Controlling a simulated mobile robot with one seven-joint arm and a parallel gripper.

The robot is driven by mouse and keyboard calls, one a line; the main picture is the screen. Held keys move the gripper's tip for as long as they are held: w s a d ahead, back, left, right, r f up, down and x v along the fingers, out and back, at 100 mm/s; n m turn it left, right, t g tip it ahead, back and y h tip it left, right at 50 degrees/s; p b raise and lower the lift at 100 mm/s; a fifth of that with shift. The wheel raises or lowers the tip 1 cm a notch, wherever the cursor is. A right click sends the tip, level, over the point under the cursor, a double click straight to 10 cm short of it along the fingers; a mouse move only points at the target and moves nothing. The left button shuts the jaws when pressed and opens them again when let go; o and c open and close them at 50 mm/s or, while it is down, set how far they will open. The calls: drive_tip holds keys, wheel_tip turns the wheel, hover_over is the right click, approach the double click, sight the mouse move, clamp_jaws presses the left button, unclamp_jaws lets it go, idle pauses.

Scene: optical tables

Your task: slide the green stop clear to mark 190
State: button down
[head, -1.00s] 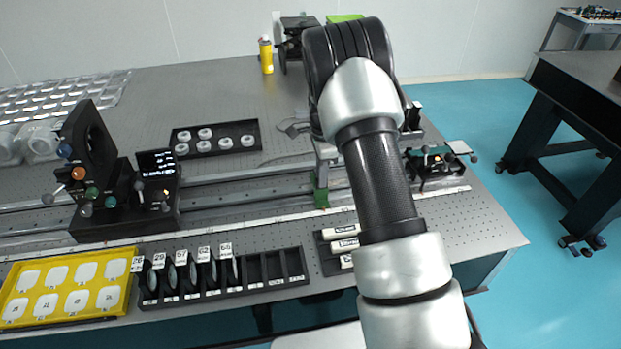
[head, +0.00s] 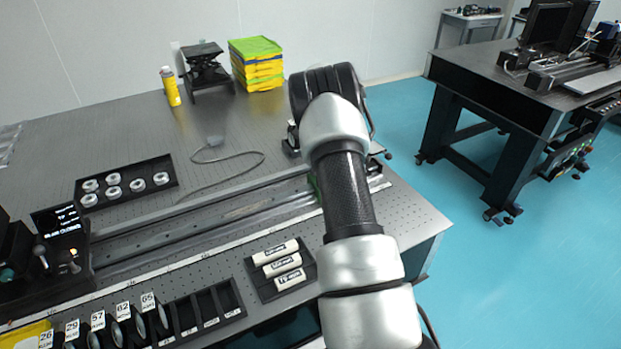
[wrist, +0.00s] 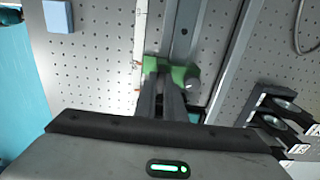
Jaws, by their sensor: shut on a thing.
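The green stop (wrist: 178,72) sits on the rail (wrist: 186,30) in the wrist view. My gripper (wrist: 168,84) is shut on it, with both dark fingers against its near side. In the head view only a sliver of the green stop (head: 314,186) shows beside my arm, near the right end of the rail (head: 215,215). My gripper is hidden behind my arm there. A pale scale strip (head: 165,262) runs along the front of the rail; its numbers are too small to read.
A black tray of white cylinders (head: 281,268) lies in front of the rail. A tray of metal rings (head: 126,183) and a loose cable (head: 235,157) lie behind it. A dark control unit (head: 62,250) stands at the rail's left. The table's right edge is close to my arm.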

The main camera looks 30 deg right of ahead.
drive_tip(key=shift+d, duration=0.2)
drive_tip(key=c, duration=1.8)
unclamp_jaws()
drive_tip(key=shift+c, duration=0.2)
wheel_tip(320, 180, up, 17)
drive_tip(key=shift+r+p, duration=0.2)
drive_tip(key=shift+p, duration=0.25)
